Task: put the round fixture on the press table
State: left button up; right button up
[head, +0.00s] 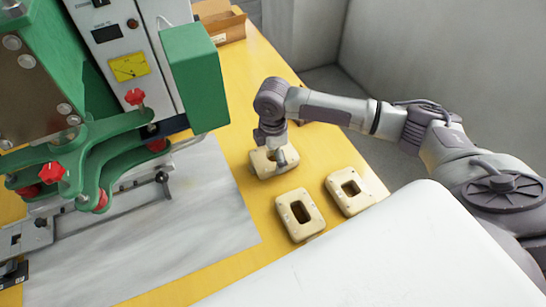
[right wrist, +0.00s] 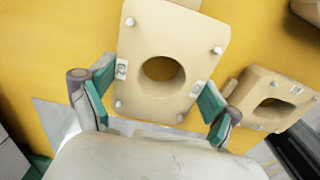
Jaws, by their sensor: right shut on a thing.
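The round fixture (right wrist: 140,45) is a cream block with a round hole and small pegs at its corners. It sits between the two fingers of my right gripper (right wrist: 158,95) in the right wrist view, shut on its sides. In the head view the round fixture (head: 262,166) is partly hidden under my right gripper (head: 277,155), at or just above the yellow table; I cannot tell whether it touches. The press table, a flat grey plate (head: 190,215), lies to its left, under the green and white press (head: 200,80). My left gripper is not in view.
A fixture with an oblong hole (head: 313,220) and one with a squarish hole (head: 337,186) lie nearby on the yellow table (head: 240,90). A cardboard box (head: 232,27) stands at the back. Green press arms with red knobs (head: 135,97) overhang the grey plate; its front is clear.

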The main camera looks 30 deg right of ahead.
jog(key=shift+f, duration=0.7)
jog(key=shift+f, duration=0.1)
jog(key=o, duration=1.1)
notch_tip(320, 180, up, 12)
jog(key=shift+r, duration=0.1)
